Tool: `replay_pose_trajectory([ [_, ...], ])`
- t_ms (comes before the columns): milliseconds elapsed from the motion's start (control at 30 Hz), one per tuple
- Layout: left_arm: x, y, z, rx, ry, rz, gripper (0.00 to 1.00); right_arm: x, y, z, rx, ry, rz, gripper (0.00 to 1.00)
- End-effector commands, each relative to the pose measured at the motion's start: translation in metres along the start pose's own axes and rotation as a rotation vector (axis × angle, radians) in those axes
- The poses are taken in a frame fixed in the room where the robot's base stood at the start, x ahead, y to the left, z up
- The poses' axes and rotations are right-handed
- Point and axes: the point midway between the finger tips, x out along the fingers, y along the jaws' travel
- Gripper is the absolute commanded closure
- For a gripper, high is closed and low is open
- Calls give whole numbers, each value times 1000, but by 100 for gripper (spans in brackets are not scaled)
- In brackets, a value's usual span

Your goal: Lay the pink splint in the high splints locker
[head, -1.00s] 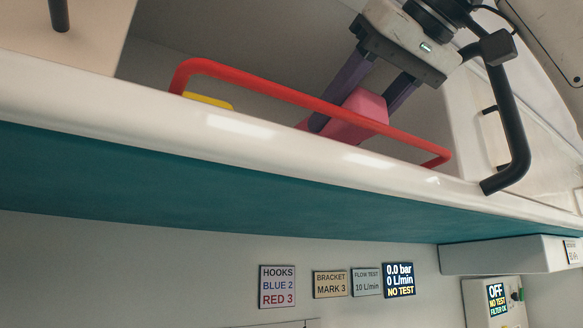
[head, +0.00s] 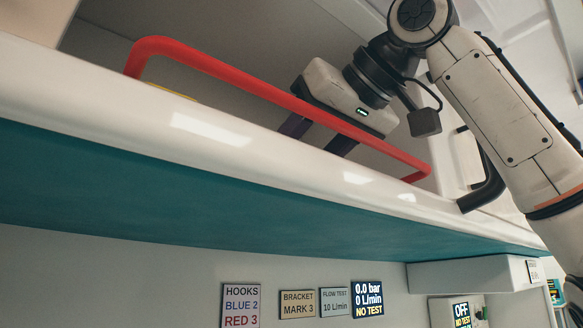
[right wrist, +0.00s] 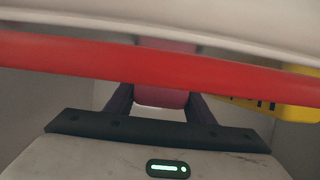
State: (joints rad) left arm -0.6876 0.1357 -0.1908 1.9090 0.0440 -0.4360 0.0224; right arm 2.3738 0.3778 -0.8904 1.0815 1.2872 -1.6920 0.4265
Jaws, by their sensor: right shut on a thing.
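The pink splint (right wrist: 162,97) shows in the right wrist view between the two dark fingers of my right gripper (right wrist: 160,104). The gripper is shut on it. In the head view my right gripper (head: 318,138) reaches down behind the red rail into the open high locker (head: 230,62). Its fingertips and the splint are hidden there by the rail and the white front edge. I cannot tell whether the splint touches the locker floor. My left gripper is not in view.
A red rail (head: 270,92) runs along the locker's white front lip (head: 210,122). A yellow thing (right wrist: 290,112) lies inside, beside the gripper, partly hidden. A dark handle (head: 484,190) stands right of the opening. Small signs (head: 297,303) hang on the wall below.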

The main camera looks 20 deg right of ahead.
Motion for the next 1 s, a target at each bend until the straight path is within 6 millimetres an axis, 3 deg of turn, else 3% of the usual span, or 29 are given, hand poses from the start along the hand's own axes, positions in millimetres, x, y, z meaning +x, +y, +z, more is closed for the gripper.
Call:
replay_pose_trajectory([
  [167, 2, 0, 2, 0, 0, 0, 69, 0, 0, 2, 0, 1, -1, 77],
  [200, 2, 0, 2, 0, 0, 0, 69, 1, 0, 3, -1, 0, 0, 50],
  [300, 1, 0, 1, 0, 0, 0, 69, 0, 0, 2, 0, 0, 0, 33],
  [667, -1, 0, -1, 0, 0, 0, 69, -2, 0, -2, 0, 0, 1, 33],
  [767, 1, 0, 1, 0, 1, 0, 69, -13, 0, -1, 0, 3, 0, 33],
  [1000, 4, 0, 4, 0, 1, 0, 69, -64, -1, -1, -1, 4, -1, 33],
])
